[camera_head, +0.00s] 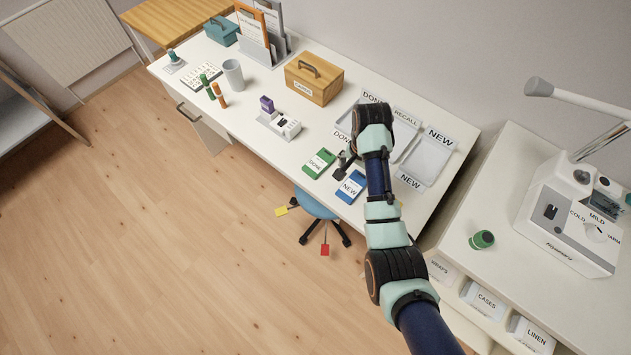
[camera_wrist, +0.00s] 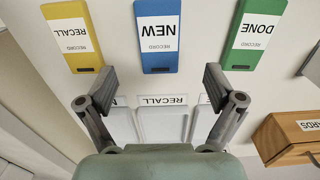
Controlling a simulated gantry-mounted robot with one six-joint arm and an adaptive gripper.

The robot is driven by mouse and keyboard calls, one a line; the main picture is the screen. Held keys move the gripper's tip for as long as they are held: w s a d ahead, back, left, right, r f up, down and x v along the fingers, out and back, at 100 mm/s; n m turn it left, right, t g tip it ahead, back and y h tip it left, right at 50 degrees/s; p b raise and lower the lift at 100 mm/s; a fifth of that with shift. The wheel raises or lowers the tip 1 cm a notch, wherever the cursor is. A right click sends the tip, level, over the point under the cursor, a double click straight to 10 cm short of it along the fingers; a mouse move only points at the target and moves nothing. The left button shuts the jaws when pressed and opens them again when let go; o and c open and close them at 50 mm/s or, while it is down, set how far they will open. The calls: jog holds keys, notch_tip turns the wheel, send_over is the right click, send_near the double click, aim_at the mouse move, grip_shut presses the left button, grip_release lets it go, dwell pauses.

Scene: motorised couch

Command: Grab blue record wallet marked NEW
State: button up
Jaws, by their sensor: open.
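The blue record wallet marked NEW (camera_head: 351,187) lies flat on the white desk, between the green DONE wallet (camera_head: 318,163) and a yellow wallet that is mostly hidden behind my arm. In the wrist view the blue wallet (camera_wrist: 158,36) is in the upper middle, with the yellow RECALL wallet (camera_wrist: 74,36) to its left and the green DONE wallet (camera_wrist: 253,36) to its right. My gripper (camera_wrist: 167,82) is open and empty. Its fingertips (camera_head: 343,165) show above the desk near the blue wallet, one to each side of its lower end in the wrist view, not touching it.
Behind the wallets stand labelled trays, including NEW (camera_head: 428,160) and RECALL. A wooden CARDS box (camera_head: 313,80) and a stamp holder (camera_head: 279,124) stand to the left. A side counter with a white machine (camera_head: 575,215) is at the right. A blue stool (camera_head: 315,203) stands below the desk edge.

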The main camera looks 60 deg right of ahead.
aim_at(354, 185)
jog(key=shift+s+d+f+b, duration=0.1)
jog(key=shift+s+f+b, duration=0.1)
jog(key=shift+f, duration=0.4)
jog(key=shift+s+d+f+b, duration=0.1)
jog(key=shift+s+f+b, duration=0.05)
jog(key=shift+f, duration=0.45)
jog(key=f+b, duration=0.1)
jog(key=f, duration=0.1)
jog(key=f+b, duration=0.1)
jog(key=f, duration=0.2)
jog(key=shift+w+f, duration=0.2)
jog(key=shift+f, duration=0.1)
jog(key=c, duration=1.3)
jog(key=shift+r, duration=0.1)
notch_tip(354, 185, up, 20)
jog(key=p, duration=1.1)
